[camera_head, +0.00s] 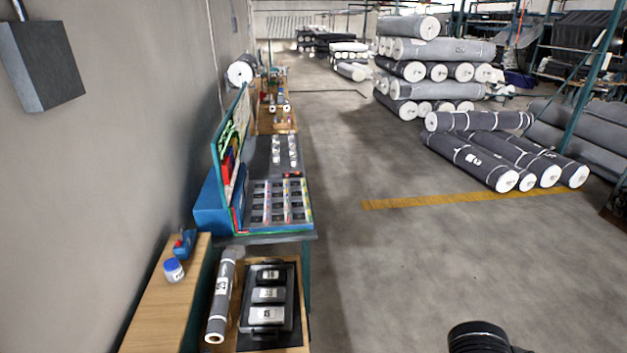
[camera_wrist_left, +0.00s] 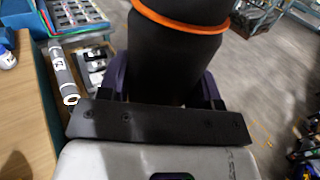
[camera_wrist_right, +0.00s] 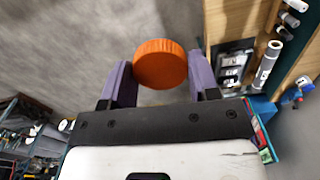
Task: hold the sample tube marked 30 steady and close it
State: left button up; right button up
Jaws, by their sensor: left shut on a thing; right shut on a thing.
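In the left wrist view a large dark tube (camera_wrist_left: 172,55) with an orange ring stands between the fingers of my left gripper (camera_wrist_left: 166,88), which is shut on it. The ring circles the tube near the top of the picture; the end beyond it is cut off. No number on it shows. In the right wrist view my right gripper (camera_wrist_right: 160,78) is shut on a round orange cap (camera_wrist_right: 160,63) with a ribbed rim. The tube cannot be made out in that view, so I cannot tell how far apart cap and tube are. Neither gripper shows clearly in the head view.
A wooden bench (camera_head: 160,310) along the left wall holds a white jar with a blue lid (camera_head: 173,270). Beside it are a grey roll (camera_head: 221,295) and a black tray (camera_head: 290,318) with labelled items. Stacked rolls (camera_head: 430,75) stand far right. The middle floor is clear.

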dwell(0.5)
pick_arm(q)
jog(key=w+d+f+m+g+h, duration=0.2)
jog(key=d+m+g+h, duration=0.6)
jog(key=d, duration=0.6)
jog(key=shift+d+g, duration=0.35)
jog(key=shift+g, duration=0.35)
jog(key=shift+w, duration=0.1)
pick_arm(e)
jog(key=w+a+r+n, duration=0.2)
jog(key=a+r, duration=0.3)
jog(key=a, duration=0.3)
jog(key=w+a+r+n, duration=0.1)
jog(key=a+r, duration=0.5)
jog(key=a, duration=0.2)
jog(key=w+a+f+m, duration=0.2)
jog(key=w+a+m, duration=0.3)
jog(key=a+m, duration=0.2)
jog(key=shift+a+m, duration=0.4)
jog(key=shift+a, duration=0.6)
